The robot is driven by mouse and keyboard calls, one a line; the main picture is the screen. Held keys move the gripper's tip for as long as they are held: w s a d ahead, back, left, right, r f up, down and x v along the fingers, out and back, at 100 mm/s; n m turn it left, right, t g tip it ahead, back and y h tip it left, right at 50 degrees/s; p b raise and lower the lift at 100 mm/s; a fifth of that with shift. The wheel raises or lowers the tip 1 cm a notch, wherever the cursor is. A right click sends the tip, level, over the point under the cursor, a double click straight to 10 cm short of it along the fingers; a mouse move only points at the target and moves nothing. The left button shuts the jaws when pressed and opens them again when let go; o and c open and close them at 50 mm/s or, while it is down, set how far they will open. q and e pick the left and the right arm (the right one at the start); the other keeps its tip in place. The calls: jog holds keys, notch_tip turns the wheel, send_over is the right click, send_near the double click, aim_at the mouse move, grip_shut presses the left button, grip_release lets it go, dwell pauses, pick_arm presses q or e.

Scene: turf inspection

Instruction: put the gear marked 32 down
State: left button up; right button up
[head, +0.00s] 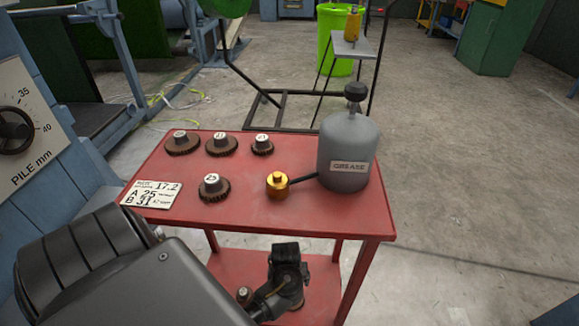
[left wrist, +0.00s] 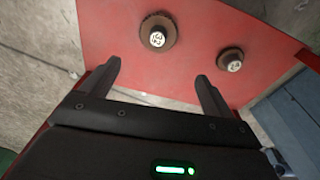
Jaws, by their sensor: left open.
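My left gripper (head: 287,256) is low over the red lower shelf of the stand. In the left wrist view, its two fingers (left wrist: 157,84) are apart with nothing between them. Beyond the fingertips, a brown gear with a pale, marked hub (left wrist: 158,33) lies flat on the red shelf, clear of the fingers. Its mark may be 32 but is too small to read surely. A smaller gear (left wrist: 230,60) lies to its right; its hub also shows in the head view (head: 244,294). My right gripper is not in view.
Several gears stand on the red upper tabletop (head: 255,205), including one marked 25 (head: 214,187). A number card (head: 151,195), a brass cylinder (head: 277,184) and a grey grease can (head: 348,150) are there too. A blue machine (head: 35,120) stands close at left.

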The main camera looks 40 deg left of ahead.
pick_arm(q)
jog(key=s+d+r+m+t, duration=0.2)
jog(key=s+d+r+m, duration=0.2)
jog(key=r, duration=0.3)
jog(key=s+d+r+m+t+h, duration=0.1)
jog(key=s+d+r+m+t, duration=0.1)
jog(key=s+d+r+m, duration=0.2)
notch_tip(320, 180, up, 4)
jog(key=s+m, duration=0.1)
jog(key=m, duration=0.2)
jog(key=shift+s+t, duration=0.35)
jog(key=shift+t, duration=0.05)
jog(key=shift+d, duration=0.1)
